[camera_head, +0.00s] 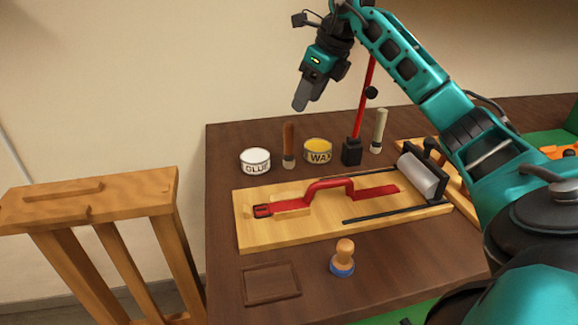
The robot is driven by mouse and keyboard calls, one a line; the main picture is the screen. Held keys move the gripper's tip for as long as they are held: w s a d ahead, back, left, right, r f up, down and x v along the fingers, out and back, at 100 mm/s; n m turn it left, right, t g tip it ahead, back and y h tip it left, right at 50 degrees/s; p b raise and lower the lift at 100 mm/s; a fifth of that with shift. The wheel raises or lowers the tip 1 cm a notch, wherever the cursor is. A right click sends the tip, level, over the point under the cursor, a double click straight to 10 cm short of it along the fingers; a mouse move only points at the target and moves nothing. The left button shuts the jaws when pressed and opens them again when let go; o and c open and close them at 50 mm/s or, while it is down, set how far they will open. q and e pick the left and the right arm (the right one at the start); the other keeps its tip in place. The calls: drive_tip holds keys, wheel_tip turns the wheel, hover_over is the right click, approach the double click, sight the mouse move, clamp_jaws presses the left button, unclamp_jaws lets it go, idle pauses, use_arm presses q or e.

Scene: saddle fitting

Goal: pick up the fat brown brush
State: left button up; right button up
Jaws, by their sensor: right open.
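The fat brown brush (288,140) stands upright on the dark table (222,200), handle up, between the glue tin (255,162) and the wax tin (318,151). My right gripper (301,104) is open and empty. It points down in the air, above and slightly right of the brush's handle top in the picture, apart from it. A second brush with a pale handle (380,127) stands farther right. My left gripper is out of view.
A red post (364,95) on a black base stands near the wax tin. A wooden board (250,236) bears a red strap-like part (327,186); a roller (420,175) is at its right end. A knobbed stamp (344,255) and brown tray (270,283) are in front. A wooden trestle (120,190) stands left.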

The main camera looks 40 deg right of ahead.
sight(287, 139)
drive_tip(key=shift+b+x, duration=0.9)
drive_tip(key=shift+x, duration=5.9)
drive_tip(key=shift+w+a, duration=0.1)
drive_tip(key=shift+a, duration=0.05)
drive_tip(key=shift+c, duration=0.3)
drive_tip(key=shift+r, duration=0.1)
clamp_jaws()
